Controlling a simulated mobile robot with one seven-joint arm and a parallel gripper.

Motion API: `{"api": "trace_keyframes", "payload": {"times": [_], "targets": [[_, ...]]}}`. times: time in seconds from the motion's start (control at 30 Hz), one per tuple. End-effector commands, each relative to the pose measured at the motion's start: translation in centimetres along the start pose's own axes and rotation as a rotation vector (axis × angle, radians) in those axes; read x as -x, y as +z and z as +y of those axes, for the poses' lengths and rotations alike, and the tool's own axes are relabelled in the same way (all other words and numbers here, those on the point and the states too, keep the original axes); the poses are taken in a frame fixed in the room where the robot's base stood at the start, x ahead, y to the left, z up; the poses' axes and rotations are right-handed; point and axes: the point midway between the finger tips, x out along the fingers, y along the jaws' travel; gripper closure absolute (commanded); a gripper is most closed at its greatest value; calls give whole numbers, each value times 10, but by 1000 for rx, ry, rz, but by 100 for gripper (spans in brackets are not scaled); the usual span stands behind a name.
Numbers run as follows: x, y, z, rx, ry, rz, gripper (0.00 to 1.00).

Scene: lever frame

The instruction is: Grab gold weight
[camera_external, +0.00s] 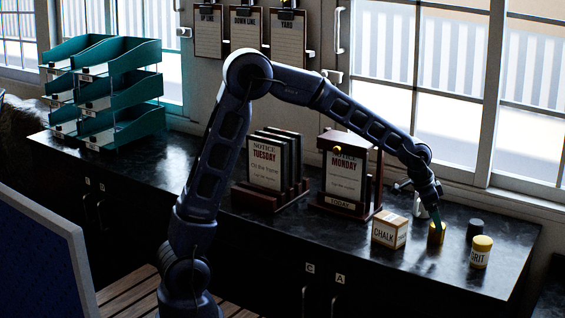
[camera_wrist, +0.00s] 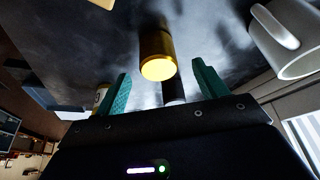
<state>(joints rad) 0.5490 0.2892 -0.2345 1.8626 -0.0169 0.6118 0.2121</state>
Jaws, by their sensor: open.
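The gold weight (camera_external: 436,236) is a small yellow cylinder standing upright on the dark counter. In the wrist view the gold weight (camera_wrist: 157,55) shows ahead of my gripper (camera_wrist: 161,70), with its bright round end facing the camera. My gripper is open, with one teal finger to the left of the weight and one to the right, and a gap shows on both sides. In the external view my gripper (camera_external: 437,222) points down right at the weight and covers part of it. I cannot tell how far down the fingers reach beside it.
A chalk box (camera_external: 388,232) stands left of the weight, a white mug (camera_external: 420,207) behind it. A dark cylinder (camera_external: 475,230) and a yellow-lidded grit jar (camera_external: 480,254) stand to the right. Notice stands (camera_external: 345,175) and teal trays (camera_external: 135,95) are farther left. The counter's front right is clear.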

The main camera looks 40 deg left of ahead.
Motion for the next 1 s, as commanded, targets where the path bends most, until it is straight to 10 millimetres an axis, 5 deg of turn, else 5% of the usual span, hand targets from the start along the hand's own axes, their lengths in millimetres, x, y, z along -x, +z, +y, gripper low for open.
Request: {"api": "trace_keyframes", "payload": {"times": [0.23,0.5,0.8,1.0], "targets": [[-34,0,2,-1,1,-1,28],[-40,0,2,0,0,0,28],[-39,0,2,0,0,0,83],[-39,-1,2,0,0,1,86]]}}
